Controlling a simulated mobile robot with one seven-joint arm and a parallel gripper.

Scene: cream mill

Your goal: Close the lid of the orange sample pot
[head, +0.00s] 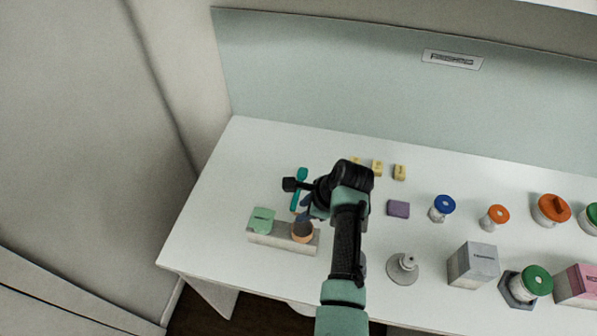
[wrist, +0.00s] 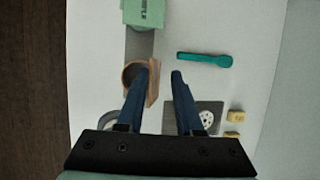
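The orange sample pot (head: 302,237) stands at the right end of a grey block (head: 268,239) on the left of the table. In the wrist view the pot (wrist: 133,76) is open, with a dark inside. Its flat orange lid (wrist: 153,88) appears raised along the pot's right side. My gripper (wrist: 162,72) is open, with a gap between its dark blue fingers. The left finger overlaps the lid in the picture; I cannot tell whether they touch. In the head view my gripper (head: 305,208) is just above the pot and partly hides it.
A green box (head: 262,218) sits on the block's left end. A teal spoon (head: 297,197) lies behind. Yellow blocks (head: 377,168) and a purple block (head: 397,208) are to the right, with several lidded jars and a grey box (head: 472,264) farther right. The front left table is clear.

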